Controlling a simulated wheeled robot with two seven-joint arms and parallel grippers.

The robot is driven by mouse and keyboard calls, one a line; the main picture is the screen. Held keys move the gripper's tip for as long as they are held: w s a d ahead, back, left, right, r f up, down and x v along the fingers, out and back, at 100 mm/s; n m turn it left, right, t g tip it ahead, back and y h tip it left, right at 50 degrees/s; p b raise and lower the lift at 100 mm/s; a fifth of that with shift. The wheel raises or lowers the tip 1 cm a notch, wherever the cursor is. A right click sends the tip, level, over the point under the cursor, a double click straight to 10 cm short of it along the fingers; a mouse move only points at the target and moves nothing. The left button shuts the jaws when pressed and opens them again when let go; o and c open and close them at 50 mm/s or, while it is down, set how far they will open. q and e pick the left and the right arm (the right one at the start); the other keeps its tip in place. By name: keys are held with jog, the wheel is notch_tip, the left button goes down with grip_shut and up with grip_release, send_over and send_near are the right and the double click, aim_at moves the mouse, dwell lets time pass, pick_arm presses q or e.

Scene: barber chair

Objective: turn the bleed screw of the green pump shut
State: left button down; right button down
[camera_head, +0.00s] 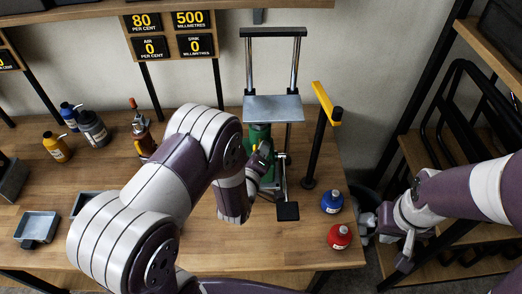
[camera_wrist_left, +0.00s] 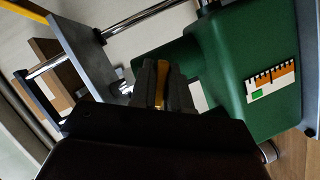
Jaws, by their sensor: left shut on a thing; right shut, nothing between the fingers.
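The green pump (camera_head: 257,135) stands on the workbench under a metal plate, partly hidden behind my left arm. In the left wrist view its green body (camera_wrist_left: 225,60) fills the upper right, with a scale label (camera_wrist_left: 272,82) on its side. My left gripper (camera_head: 262,158) is at the pump, its fingers (camera_wrist_left: 160,85) shut on a narrow yellow piece (camera_wrist_left: 161,88), which appears to be the bleed screw. The fingers hide most of it, so how far it is turned cannot be seen. My right gripper (camera_head: 370,222) is shut and empty, beyond the bench's right edge.
A frame with a metal plate (camera_head: 273,108) rises over the pump. A yellow-topped black post (camera_head: 322,130) stands to its right. A grey tray (camera_head: 37,227) and several bottles are at left.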

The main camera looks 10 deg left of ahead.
pick_arm(q)
jog(key=m+y, duration=0.1)
jog(key=m, duration=0.1)
jog(key=m+g+y, duration=0.1)
jog(key=m, duration=0.1)
jog(key=shift+w+r+g+p, duration=0.15)
jog(key=shift+r+g+p, duration=0.05)
jog(key=shift+g+p, duration=0.1)
jog(key=m+y, duration=0.2)
jog(key=m, duration=0.1)
jog(key=shift+m+g+p, duration=0.3)
jog(key=shift+g+p, duration=0.1)
jog(key=shift+y, duration=0.3)
jog(key=c, duration=1.3)
grip_release()
jog(key=shift+o, duration=0.6)
jog(key=shift+w, duration=0.1)
jog(key=shift+a+f, duration=0.1)
jog(key=shift+f, duration=0.1)
